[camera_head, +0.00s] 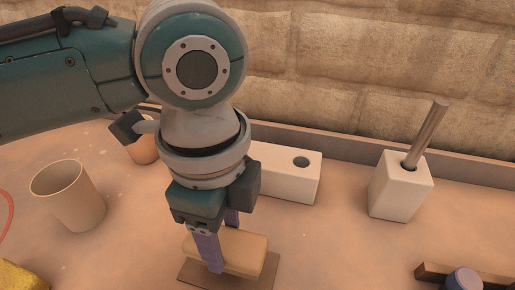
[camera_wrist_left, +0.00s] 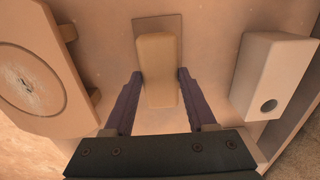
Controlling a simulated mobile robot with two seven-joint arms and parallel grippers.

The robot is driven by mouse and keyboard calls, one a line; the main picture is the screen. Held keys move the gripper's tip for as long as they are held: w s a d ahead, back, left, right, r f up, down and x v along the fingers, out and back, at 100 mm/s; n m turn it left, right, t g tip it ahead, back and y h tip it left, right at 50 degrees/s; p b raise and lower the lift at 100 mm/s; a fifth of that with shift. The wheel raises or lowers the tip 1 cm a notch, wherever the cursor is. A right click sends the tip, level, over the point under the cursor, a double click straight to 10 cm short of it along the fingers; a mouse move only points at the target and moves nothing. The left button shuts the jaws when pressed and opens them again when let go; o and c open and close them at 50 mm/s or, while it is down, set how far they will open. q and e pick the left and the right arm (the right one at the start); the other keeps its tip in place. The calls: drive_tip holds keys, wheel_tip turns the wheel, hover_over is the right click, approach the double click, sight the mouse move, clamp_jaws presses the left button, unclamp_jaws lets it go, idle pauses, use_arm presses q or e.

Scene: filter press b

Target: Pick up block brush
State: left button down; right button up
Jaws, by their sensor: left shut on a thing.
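The block brush (camera_head: 250,250) is a tan oblong block at the lower middle of the head view, over a thin brown mat (camera_head: 190,275). My left gripper (camera_head: 225,248) points down and is shut on the block, one purple finger on each long side. In the left wrist view, the block brush (camera_wrist_left: 158,60) lies between the fingertips of my left gripper (camera_wrist_left: 160,76), with the brown mat (camera_wrist_left: 172,23) beyond it. Whether the block touches the mat is hard to tell. My right gripper is not in view.
A white block with a hole (camera_head: 285,180) stands just behind. A white holder (camera_head: 400,190) with a metal rod (camera_head: 428,130) is to the right. A beige cup (camera_head: 70,200) and a yellow sponge-like thing (camera_head: 18,278) are left. A dark wooden bar (camera_head: 432,275) is at lower right.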

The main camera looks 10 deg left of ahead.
sight(224, 241)
use_arm(q)
wheel_tip(224, 241, up, 17)
drive_tip(key=p, duration=0.3)
drive_tip(key=shift+p, duration=0.35)
drive_tip(key=c, duration=0.8)
unclamp_jaws()
drive_tip(key=c, duration=0.6)
